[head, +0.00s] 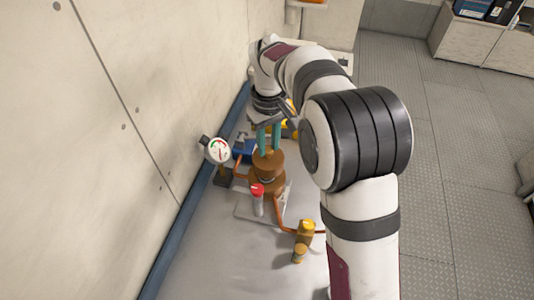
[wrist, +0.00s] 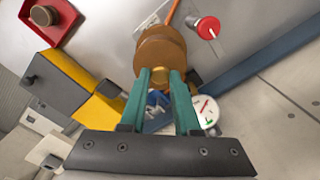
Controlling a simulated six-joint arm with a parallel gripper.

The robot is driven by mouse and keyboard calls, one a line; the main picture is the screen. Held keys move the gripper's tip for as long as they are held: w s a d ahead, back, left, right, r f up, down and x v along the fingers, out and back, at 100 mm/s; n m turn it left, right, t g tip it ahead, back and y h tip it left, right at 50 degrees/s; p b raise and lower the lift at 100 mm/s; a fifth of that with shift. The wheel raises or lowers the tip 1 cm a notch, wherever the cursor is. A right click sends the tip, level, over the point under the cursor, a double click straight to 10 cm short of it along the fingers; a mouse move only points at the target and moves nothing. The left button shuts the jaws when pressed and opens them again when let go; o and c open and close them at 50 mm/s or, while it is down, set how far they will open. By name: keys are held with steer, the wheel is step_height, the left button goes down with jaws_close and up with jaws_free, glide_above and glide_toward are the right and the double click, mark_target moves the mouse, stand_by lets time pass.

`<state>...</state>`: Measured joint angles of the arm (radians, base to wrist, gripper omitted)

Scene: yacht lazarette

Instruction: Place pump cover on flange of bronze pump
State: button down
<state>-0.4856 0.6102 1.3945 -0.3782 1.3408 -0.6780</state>
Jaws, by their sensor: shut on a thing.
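My gripper (head: 269,150) points down with its two teal fingers, which also show in the wrist view (wrist: 161,73). It is shut on the pump cover (head: 266,161), a brown bronze round piece, by the part at its top. In the wrist view the cover (wrist: 160,47) fills the space just beyond the fingertips and hides most of what lies under it. The bronze pump (head: 268,183) stands directly below the cover in the head view. Whether the cover touches the flange or hovers just above it, I cannot tell.
A red-topped cylinder (head: 257,196) stands close in front of the pump. A dial gauge (head: 217,150) stands to its left, near the wall. Copper pipe (head: 283,226) runs to a brass fitting (head: 305,233). A yellow and grey box (wrist: 75,84) and a red tray (wrist: 70,17) lie nearby.

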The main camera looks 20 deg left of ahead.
mark_target(267, 149)
steer(key=f, duration=0.4)
steer(key=shift+a+f, duration=0.1)
steer(key=shift+a, duration=0.15)
steer(key=shift+f, duration=0.15)
steer(key=c, duration=0.6)
jaws_free()
